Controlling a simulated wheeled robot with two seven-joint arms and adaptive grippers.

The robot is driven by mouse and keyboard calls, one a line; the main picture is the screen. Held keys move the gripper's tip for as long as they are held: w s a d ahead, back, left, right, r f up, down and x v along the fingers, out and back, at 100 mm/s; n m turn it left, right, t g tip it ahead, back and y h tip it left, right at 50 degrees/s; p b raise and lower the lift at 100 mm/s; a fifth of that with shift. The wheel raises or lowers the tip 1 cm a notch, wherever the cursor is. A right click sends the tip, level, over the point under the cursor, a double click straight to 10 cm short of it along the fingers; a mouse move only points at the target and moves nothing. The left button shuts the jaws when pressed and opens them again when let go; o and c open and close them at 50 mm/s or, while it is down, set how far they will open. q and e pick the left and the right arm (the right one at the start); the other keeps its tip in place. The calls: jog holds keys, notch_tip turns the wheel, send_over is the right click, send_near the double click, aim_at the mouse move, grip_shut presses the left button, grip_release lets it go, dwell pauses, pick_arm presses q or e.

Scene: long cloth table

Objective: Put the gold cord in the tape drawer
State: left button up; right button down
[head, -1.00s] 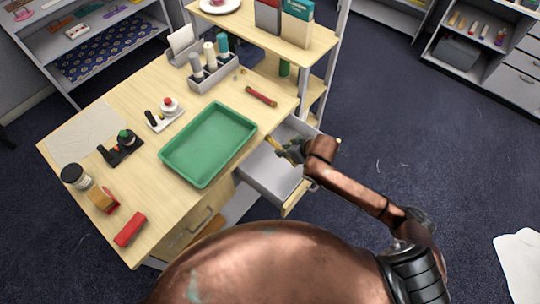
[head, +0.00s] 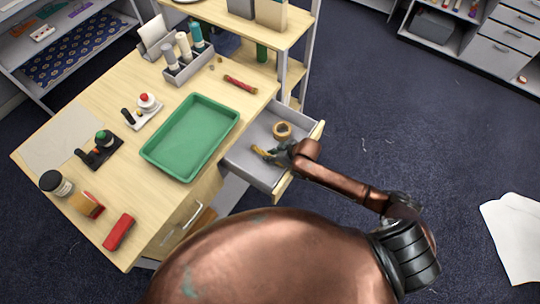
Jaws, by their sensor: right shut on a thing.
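The tape drawer (head: 244,160) is pulled open at the table's right side. A tan tape roll (head: 282,129) lies in its back part. My right gripper (head: 266,153) is over the drawer's interior, reaching in from the right. It is shut on the gold cord (head: 260,151), a small yellow piece that shows at the fingertips. I cannot tell whether the cord touches the drawer floor. My left gripper is not in view.
A green tray (head: 190,138) lies on the table beside the drawer. A red stick (head: 240,84) lies behind it, near a grey holder (head: 187,68) with bottles. A red stapler-like block (head: 119,231) is at the front left. A shelf rises behind the drawer.

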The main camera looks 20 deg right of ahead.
jog(key=shift+f, duration=0.15)
jog(key=c, duration=1.7)
grip_release()
jog(key=shift+c, duration=0.2)
jog(key=p+v, duration=0.1)
jog(key=v, duration=1.1)
jog(key=shift+p, duration=0.35)
